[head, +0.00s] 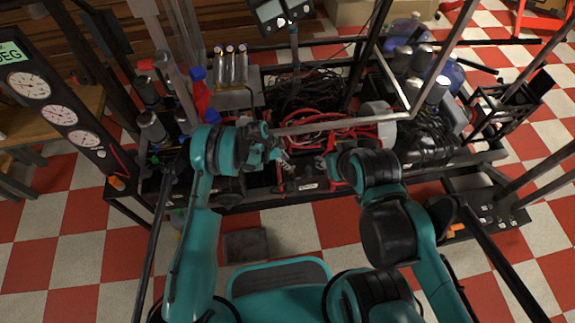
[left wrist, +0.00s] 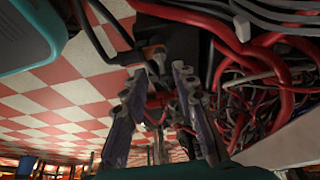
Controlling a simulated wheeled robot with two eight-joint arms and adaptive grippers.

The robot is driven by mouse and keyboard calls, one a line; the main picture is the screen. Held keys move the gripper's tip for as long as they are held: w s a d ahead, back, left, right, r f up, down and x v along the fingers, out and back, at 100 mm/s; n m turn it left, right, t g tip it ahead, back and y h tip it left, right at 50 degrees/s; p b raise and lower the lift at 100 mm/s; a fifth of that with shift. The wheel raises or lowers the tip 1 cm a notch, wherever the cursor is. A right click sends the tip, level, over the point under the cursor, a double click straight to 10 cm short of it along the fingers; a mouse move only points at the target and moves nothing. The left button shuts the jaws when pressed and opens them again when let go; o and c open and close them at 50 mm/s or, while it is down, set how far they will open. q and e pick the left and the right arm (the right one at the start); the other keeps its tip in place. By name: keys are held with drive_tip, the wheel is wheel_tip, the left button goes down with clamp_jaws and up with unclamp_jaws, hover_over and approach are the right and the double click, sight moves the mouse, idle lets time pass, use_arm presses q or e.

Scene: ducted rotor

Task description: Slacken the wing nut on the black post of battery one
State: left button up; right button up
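My left gripper (head: 280,155) reaches over the front edge of the cart. In the left wrist view my left gripper (left wrist: 160,72) has its two fingers parted, with a visible gap and nothing clearly held. A dark fitting with an orange-red collar (left wrist: 152,54) lies just beyond the fingertips, between them in the picture; I cannot tell whether it is the black post, and no wing nut can be made out. A black box with a pale label (head: 308,186), possibly a battery, sits below the grippers. My right gripper (head: 328,162) is beside the left one, its fingers too small to read.
Red cables (head: 320,122) and black cables (head: 300,90) fill the cart behind the grippers. A pale bar (head: 345,123) crosses above them. Checkered floor (head: 75,240) is open in front.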

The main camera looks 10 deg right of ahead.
use_arm(q)
drive_tip(key=b+x, duration=0.1)
drive_tip(key=x, duration=0.3)
drive_tip(key=shift+f, duration=0.1)
clamp_jaws()
